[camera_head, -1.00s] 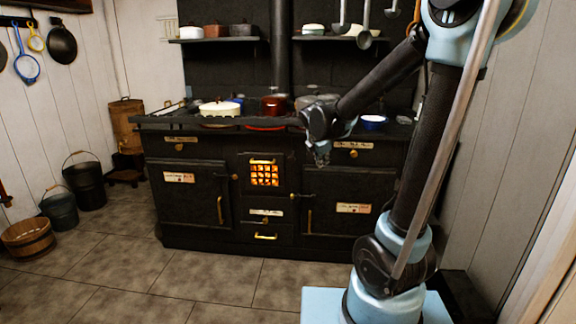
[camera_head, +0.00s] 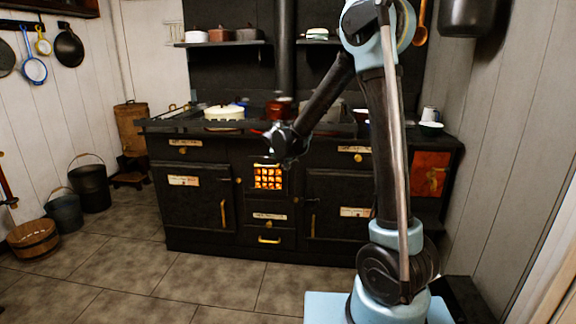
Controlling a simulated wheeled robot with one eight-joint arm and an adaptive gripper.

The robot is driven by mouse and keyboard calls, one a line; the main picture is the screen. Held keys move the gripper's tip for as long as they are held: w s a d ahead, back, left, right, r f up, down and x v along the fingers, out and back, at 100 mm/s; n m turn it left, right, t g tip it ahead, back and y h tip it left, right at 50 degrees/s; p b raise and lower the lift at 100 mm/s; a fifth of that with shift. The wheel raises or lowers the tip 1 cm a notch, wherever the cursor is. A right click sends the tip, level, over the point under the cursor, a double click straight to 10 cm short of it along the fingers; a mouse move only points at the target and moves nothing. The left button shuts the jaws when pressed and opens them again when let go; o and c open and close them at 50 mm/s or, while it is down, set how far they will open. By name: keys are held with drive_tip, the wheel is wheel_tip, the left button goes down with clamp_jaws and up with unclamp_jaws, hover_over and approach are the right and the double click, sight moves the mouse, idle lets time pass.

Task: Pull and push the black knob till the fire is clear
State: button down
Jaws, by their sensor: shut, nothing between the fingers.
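The black stove (camera_head: 205,223) stands against the back wall, with a small barred fire window (camera_head: 268,177) glowing orange in its middle. My gripper (camera_head: 287,160) is shut and empty. It appears in front of the stove's top edge, just above and right of the fire window; I cannot tell if it touches the stove. I cannot make out a black knob; it may be too dark against the stove or hidden behind my gripper. Brass knobs show on the upper left drawer (camera_head: 183,150) and the upper right drawer (camera_head: 357,157).
A cream pot (camera_head: 223,112) and a red pot (camera_head: 279,110) stand on the stove top behind a rail. Buckets (camera_head: 90,187) and a wooden tub (camera_head: 33,239) sit on the floor at left. The tiled floor before the stove is clear. A plank wall bounds the right.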

sight(296, 162)
drive_tip(key=w+d+f, duration=0.1)
drive_tip(key=w+f, duration=0.4)
drive_tip(key=w, duration=0.4)
drive_tip(key=shift+w+d+f, duration=0.15)
drive_tip(key=shift+w+f, duration=0.05)
drive_tip(key=shift+w, duration=0.1)
drive_tip(key=w, duration=0.7)
drive_tip(key=shift+w+d, duration=0.15)
drive_tip(key=shift+r, duration=0.1)
